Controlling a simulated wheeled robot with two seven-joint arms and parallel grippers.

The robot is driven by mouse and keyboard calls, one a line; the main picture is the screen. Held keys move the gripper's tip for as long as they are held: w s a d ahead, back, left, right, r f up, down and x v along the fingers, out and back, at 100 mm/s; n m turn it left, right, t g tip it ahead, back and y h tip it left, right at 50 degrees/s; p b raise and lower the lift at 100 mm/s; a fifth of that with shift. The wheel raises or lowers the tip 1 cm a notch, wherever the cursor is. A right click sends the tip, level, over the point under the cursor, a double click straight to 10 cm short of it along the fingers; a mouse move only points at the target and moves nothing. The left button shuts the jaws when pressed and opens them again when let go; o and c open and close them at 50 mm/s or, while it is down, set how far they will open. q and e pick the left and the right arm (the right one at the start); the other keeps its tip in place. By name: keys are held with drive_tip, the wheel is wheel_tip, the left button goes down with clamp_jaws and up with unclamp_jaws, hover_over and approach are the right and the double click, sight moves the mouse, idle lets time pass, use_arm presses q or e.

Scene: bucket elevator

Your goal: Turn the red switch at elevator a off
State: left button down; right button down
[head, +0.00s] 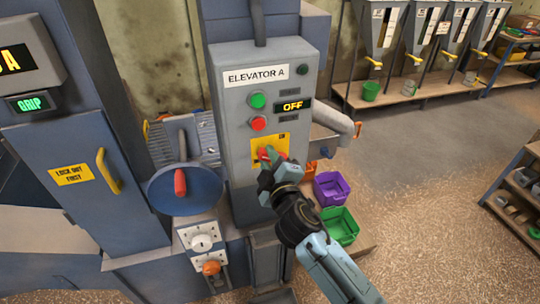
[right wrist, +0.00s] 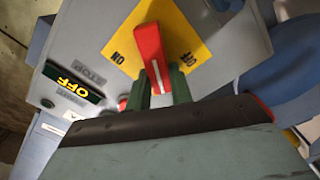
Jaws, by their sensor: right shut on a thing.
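The grey control box labelled ELEVATOR A (head: 237,133) stands in the middle of the head view. Its display (head: 293,106) reads OFF, and the same display (right wrist: 73,82) shows upside down in the right wrist view. The red switch (right wrist: 151,55) sits on a yellow plate (right wrist: 195,30) with ON and OFF lettering. My right gripper (head: 268,156) is at the plate, and its green fingers (right wrist: 161,88) are shut on the switch handle. In the head view my gripper partly hides the switch. My left gripper is not in view.
A green button (head: 258,101) and a red button (head: 258,123) sit above the plate. A blue wheel (head: 155,192) with a red handle is to the left. A grey pipe (head: 334,118) sticks out right of the box, above purple (head: 330,188) and green (head: 340,224) bins.

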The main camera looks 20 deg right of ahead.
drive_tip(key=n, duration=0.3)
drive_tip(key=f+n, duration=0.1)
drive_tip(key=n, duration=0.1)
drive_tip(key=shift+a+n+p, duration=0.15)
drive_tip(key=shift+n+p, duration=0.2)
drive_tip(key=shift+n, duration=0.05)
idle(0.4)
drive_tip(key=c, duration=1.2)
unclamp_jaws()
drive_tip(key=shift+c, duration=0.2)
drive_tip(key=shift+s, duration=0.1)
drive_tip(key=s+b, duration=0.2)
drive_tip(key=s, duration=1.1)
drive_tip(key=shift+d, duration=0.25)
drive_tip(key=shift+s, duration=0.1)
